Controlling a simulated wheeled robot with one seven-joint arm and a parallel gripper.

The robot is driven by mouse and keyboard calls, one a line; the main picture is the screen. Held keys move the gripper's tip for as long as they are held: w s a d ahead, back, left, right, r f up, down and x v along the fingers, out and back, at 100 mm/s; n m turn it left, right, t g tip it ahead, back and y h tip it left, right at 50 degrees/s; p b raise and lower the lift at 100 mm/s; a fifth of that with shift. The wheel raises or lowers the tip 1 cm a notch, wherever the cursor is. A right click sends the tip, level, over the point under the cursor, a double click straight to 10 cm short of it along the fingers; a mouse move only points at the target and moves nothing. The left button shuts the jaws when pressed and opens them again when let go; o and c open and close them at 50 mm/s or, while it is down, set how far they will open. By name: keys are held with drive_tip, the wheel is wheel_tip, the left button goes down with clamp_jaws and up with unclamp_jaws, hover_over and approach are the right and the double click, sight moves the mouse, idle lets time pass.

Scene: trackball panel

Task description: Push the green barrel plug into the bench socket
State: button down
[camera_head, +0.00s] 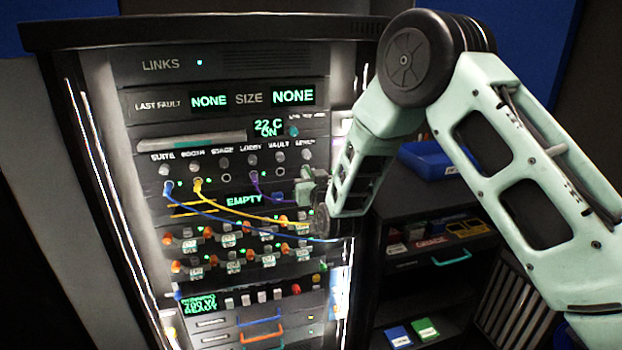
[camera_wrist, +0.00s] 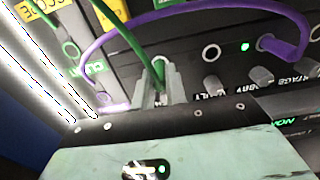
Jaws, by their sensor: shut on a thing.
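In the wrist view my gripper (camera_wrist: 158,86) is shut on the end of a green cable (camera_wrist: 128,40), which runs up and left from between the fingers. The green barrel plug is mostly hidden by the fingers. In the head view my gripper (camera_head: 313,192) is at the right side of the rack's socket row, close to the panel. I cannot tell whether the plug touches a socket. I cannot pick out the bench socket; no label that I can read names it.
A purple cable (camera_wrist: 150,15) arches close around the fingers. An empty-looking socket (camera_wrist: 212,52) lies right of them. Blue (camera_head: 235,220) and yellow (camera_head: 230,205) cables hang across the rack front. A shelf unit (camera_head: 430,270) with a blue tray (camera_head: 428,160) stands at right.

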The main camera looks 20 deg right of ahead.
drive_tip(key=shift+w, duration=0.35)
drive_tip(key=c, duration=1.3)
unclamp_jaws()
drive_tip(key=shift+c, duration=0.2)
drive_tip(key=shift+s, duration=0.1)
drive_tip(key=s+b, duration=0.6)
drive_tip(key=s, duration=1.1)
drive_tip(key=shift+s, duration=0.15)
